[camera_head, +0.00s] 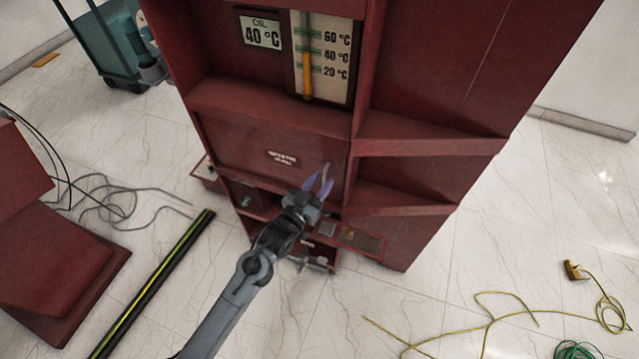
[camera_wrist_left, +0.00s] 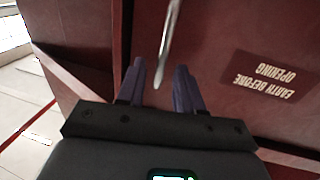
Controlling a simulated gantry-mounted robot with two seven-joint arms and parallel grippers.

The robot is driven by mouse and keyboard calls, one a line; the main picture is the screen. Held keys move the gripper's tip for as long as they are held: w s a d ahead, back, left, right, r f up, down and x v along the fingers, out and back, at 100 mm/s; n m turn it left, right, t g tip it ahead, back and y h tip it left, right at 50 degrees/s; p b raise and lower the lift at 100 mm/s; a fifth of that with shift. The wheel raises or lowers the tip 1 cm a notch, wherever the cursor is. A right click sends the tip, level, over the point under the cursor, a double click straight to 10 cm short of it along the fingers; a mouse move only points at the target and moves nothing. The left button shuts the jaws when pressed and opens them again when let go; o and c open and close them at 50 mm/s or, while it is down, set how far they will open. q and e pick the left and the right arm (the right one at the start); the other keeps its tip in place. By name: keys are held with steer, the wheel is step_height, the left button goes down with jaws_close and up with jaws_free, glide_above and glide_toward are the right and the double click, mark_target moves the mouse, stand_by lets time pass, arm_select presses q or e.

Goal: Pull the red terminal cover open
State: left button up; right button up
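The red terminal cover (camera_head: 262,150) is a flat dark-red panel with a small white label, on the front of the red transformer cabinet. It looks closed in the head view. In the left wrist view the cover (camera_wrist_left: 215,40) carries a label reading "EARTH BEFORE OPENING", upside down. A thin metal handle (camera_head: 325,171) stands at the cover's right side. My left gripper (camera_head: 318,184) is at this handle, its purple fingers apart. In the left wrist view the handle (camera_wrist_left: 170,40) reaches toward the gap between the fingers (camera_wrist_left: 160,76), with space on both sides. My right gripper is not in view.
Above the cover are an oil temperature display (camera_head: 262,32) and a gauge (camera_head: 321,58). Open red compartments and a small tray (camera_head: 348,239) lie below. A black-yellow pole (camera_head: 150,285), loose cables (camera_head: 490,322) and a teal cart (camera_head: 108,45) are on the floor.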

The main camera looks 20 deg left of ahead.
arm_select(q)
jaws_close()
stand_by(1.3)
